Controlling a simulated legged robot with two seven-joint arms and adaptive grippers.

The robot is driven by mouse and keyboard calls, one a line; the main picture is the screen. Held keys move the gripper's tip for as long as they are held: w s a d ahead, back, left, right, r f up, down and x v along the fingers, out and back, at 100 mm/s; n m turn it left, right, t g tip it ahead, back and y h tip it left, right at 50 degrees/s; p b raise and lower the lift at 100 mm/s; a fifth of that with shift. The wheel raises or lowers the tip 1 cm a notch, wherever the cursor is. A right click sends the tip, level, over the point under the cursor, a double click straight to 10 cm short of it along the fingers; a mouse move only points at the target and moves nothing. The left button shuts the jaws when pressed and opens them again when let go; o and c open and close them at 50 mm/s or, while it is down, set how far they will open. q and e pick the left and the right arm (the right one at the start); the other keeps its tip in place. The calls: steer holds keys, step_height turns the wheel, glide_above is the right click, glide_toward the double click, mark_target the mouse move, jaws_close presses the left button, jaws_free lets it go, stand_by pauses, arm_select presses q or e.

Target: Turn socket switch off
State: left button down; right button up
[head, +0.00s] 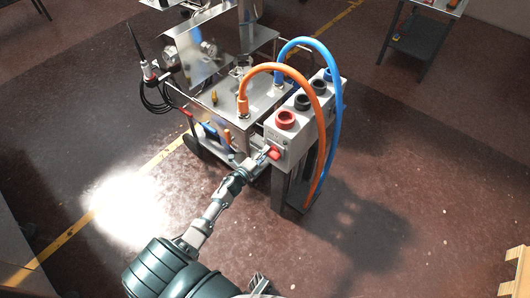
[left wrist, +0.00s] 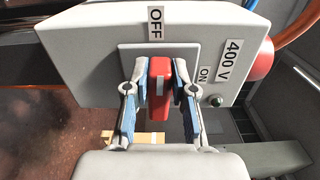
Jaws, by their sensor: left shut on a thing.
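The red rotary switch (left wrist: 157,92) is on the front of the grey socket box (left wrist: 80,52). Its handle stands upright in the left wrist view, in line with the OFF label (left wrist: 156,21) above it. The ON label (left wrist: 203,75) is to its right, beside a small green lamp (left wrist: 217,101). My left gripper (left wrist: 164,84) is shut on the handle, one blue-padded finger on each side. In the head view, my left gripper (head: 262,156) reaches the red switch (head: 275,153) at the box's lower front. A grey part at the bottom edge may be my right gripper (head: 262,286), mostly cut off.
An orange hose (head: 264,67) and a blue hose (head: 316,43) arch over the box, close to its right side. A metal machine cart (head: 215,98) stands behind and left. Open floor lies to the right.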

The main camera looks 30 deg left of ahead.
arm_select(q)
steer(key=shift+a+n, duration=0.2)
steer(key=shift+n, duration=0.2)
arm_select(e)
steer(key=shift+w+f, duration=0.15)
arm_select(q)
steer(key=shift+f, duration=0.15)
arm_select(e)
steer(key=shift+s+f, duration=0.1)
steer(key=shift+s, duration=0.25)
arm_select(q)
steer(key=c, duration=1.2)
jaws_free()
steer(key=shift+o, duration=1.2)
steer(key=shift+a+f, duration=0.1)
arm_select(e)
steer(key=shift+s+a, duration=0.15)
arm_select(q)
steer(key=s+a, duration=0.1)
steer(key=s, duration=1.1)
arm_select(e)
steer(key=shift+w, duration=0.2)
